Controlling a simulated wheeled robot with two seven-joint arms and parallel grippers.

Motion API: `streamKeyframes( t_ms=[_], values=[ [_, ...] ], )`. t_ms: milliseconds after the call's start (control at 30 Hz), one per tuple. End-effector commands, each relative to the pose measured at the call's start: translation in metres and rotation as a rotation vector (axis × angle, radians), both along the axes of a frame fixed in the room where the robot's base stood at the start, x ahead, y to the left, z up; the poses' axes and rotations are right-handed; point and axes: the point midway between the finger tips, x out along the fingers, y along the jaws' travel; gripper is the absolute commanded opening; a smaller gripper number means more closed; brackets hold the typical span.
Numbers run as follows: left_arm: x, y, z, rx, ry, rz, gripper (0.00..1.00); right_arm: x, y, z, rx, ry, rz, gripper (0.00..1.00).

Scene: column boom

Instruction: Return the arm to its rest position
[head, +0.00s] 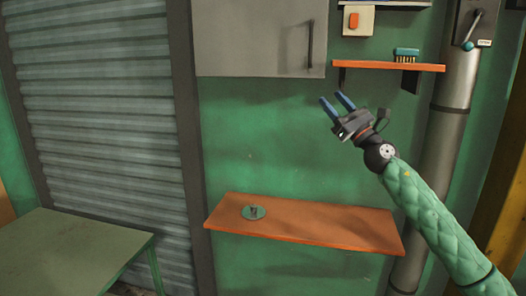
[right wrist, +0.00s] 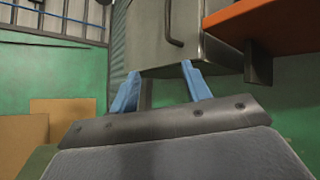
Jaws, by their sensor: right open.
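My right gripper (head: 337,104) is raised in front of the green wall, above the orange lower shelf and below the grey cabinet. Its two blue fingers stand apart with nothing between them. My right arm, in a green quilted sleeve, comes in from the lower right. In the right wrist view the open blue fingers of my right gripper (right wrist: 160,85) point toward the underside of the cabinet (right wrist: 165,40). My left gripper is in neither view.
The orange lower shelf (head: 330,228) holds a small round green item (head: 253,212). A small upper shelf (head: 420,66) carries a brush (head: 406,54). The grey cabinet (head: 260,35) hangs left of it. A grey pipe (head: 450,110) runs down at right. A green table (head: 70,250) stands lower left.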

Motion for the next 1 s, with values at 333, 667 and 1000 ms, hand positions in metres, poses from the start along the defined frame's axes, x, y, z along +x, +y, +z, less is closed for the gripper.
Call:
streamKeyframes(
  t_ms=[333,667,1000],
  values=[
    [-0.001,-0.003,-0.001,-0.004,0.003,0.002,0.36,-0.018,-0.009,-0.118,0.541,0.347,0.132,0.48],
    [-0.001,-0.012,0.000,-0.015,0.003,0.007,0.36,-0.050,-0.028,-0.243,1.070,0.661,0.175,0.48],
    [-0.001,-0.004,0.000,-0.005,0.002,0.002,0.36,-0.115,-0.043,-0.383,1.630,0.940,0.116,0.48]
  ],
)
